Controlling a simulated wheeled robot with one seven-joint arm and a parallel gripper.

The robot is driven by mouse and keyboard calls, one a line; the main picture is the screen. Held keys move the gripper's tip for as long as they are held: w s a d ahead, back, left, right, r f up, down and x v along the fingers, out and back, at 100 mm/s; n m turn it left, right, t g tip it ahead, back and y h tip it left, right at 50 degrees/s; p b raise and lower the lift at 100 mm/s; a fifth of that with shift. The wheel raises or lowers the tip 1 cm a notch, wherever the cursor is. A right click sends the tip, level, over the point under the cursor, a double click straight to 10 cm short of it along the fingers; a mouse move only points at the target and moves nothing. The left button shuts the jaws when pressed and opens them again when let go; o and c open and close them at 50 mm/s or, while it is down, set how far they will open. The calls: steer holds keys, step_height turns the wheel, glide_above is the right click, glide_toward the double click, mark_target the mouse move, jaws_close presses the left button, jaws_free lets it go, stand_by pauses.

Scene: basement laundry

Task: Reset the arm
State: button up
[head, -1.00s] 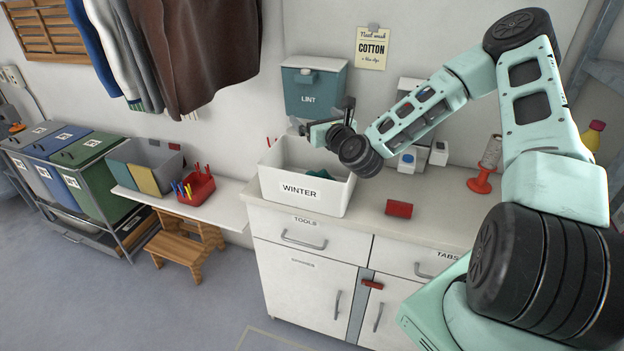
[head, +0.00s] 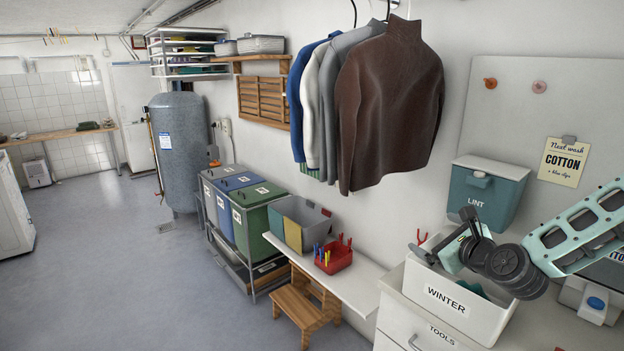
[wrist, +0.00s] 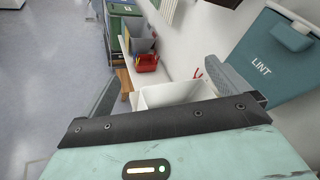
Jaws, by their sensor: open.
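My arm reaches in from the right edge of the head view. My gripper (head: 445,238) hangs above the white WINTER bin (head: 452,308), in front of the teal LINT box (head: 487,192). In the wrist view my gripper (wrist: 170,92) has its two fingers spread wide, with nothing between them. The WINTER bin (wrist: 175,94) shows beyond them, and the LINT box (wrist: 270,55) is close on the right. Some teal cloth (head: 472,288) shows inside the bin, partly hidden by my arm.
A red caddy with pegs (head: 333,258) stands on the white shelf (head: 362,292) left of the bin. A wooden step stool (head: 300,305) is below. Sweaters (head: 390,105) hang on the wall above. Lidded sorting bins (head: 238,215) stand farther left. The floor at left is open.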

steer(key=s+a+f+n+g+y, duration=0.15)
steer(key=s+a+n+g, duration=0.25)
steer(key=s+a+n, duration=0.4)
steer(key=s+a+f+n+g+y, duration=0.1)
steer(key=s+a+f+n+g, duration=0.1)
steer(key=s+a+n+g, duration=0.5)
steer(key=s+r+n+g+h, duration=0.2)
steer(key=s+n, duration=0.8)
steer(key=s, duration=0.1)
steer(key=s+a+r+n+g+h+b, duration=0.1)
steer(key=s+r+n+h, duration=0.2)
steer(key=s+n, duration=0.7)
steer(key=shift+s+a+r+n+g, duration=0.2)
steer(key=shift+s+n+g, duration=0.15)
steer(key=shift+s, duration=0.7)
